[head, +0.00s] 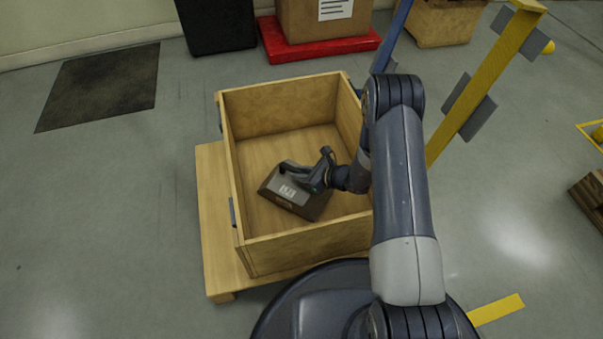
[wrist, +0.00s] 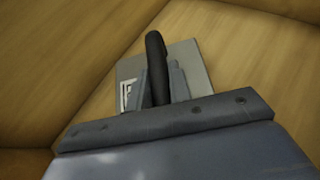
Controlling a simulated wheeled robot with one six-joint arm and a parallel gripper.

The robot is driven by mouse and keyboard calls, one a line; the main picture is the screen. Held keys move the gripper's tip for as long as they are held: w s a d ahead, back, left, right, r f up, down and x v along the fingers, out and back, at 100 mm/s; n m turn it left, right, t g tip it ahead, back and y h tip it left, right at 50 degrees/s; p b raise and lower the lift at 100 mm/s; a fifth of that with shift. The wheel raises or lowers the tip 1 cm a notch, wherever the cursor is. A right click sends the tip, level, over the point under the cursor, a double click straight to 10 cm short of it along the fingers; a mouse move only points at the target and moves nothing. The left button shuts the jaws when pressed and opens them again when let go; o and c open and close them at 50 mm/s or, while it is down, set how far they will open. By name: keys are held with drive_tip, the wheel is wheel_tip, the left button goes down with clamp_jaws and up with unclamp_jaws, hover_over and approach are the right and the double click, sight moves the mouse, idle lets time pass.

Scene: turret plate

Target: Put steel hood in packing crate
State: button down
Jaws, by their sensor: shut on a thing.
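The steel hood (head: 298,207) is a grey, box-like piece with sloping sides and a pale label, inside the walls of the wooden packing crate (head: 308,240). It sits slightly turned toward the crate's near left part. My gripper (head: 309,178) reaches in from the right and is shut on the hood. In the wrist view, my gripper (wrist: 158,85) closes around a dark bar on the hood (wrist: 191,62), with the crate's wood (wrist: 240,40) behind. I cannot tell whether the hood touches the crate floor.
The crate stands on a wooden pallet (head: 213,215). A yellow post (head: 483,82) and a blue post (head: 391,38) stand close behind my arm. A cardboard box on a red base (head: 318,50) and a black bin (head: 217,22) stand behind. The floor at left is clear around a dark mat (head: 100,87).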

drive_tip(key=c, duration=1.8)
unclamp_jaws()
drive_tip(key=shift+f, duration=0.1)
drive_tip(key=o, duration=0.5)
drive_tip(key=shift+d+r, duration=0.15)
drive_tip(key=shift+r, duration=0.15)
drive_tip(key=p+v, duration=0.3)
drive_tip(key=v, duration=0.4)
drive_tip(key=shift+s+d, duration=0.1)
